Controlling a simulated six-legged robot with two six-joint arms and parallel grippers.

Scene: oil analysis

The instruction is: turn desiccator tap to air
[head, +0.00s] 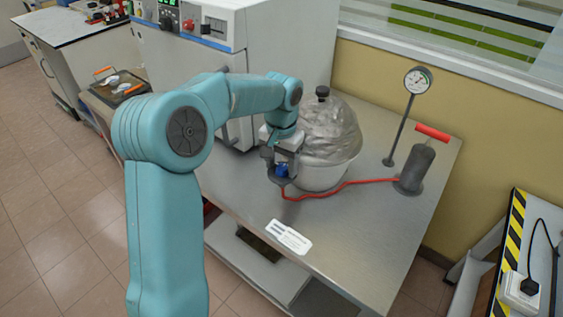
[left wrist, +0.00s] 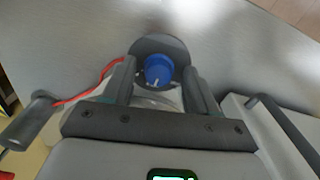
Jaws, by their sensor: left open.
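The desiccator (head: 326,140) is a clear dome with a black knob on a pale bowl, standing on the steel table. Its blue tap (head: 282,170) is low on its front left side, where a red hose meets it. My left gripper (head: 281,176) is at the tap. In the left wrist view the blue tap (left wrist: 158,70), with a white mark on its face, sits between the two dark fingers of my left gripper (left wrist: 160,80). The fingers are open, with a gap on each side of the tap. My right gripper is not in view.
The red hose (head: 340,186) runs right to a grey hand pump (head: 415,168) with a red handle. A pressure gauge (head: 417,80) stands on a post behind. A white label card (head: 289,237) lies near the table's front edge. A large white oven (head: 215,75) stands behind left.

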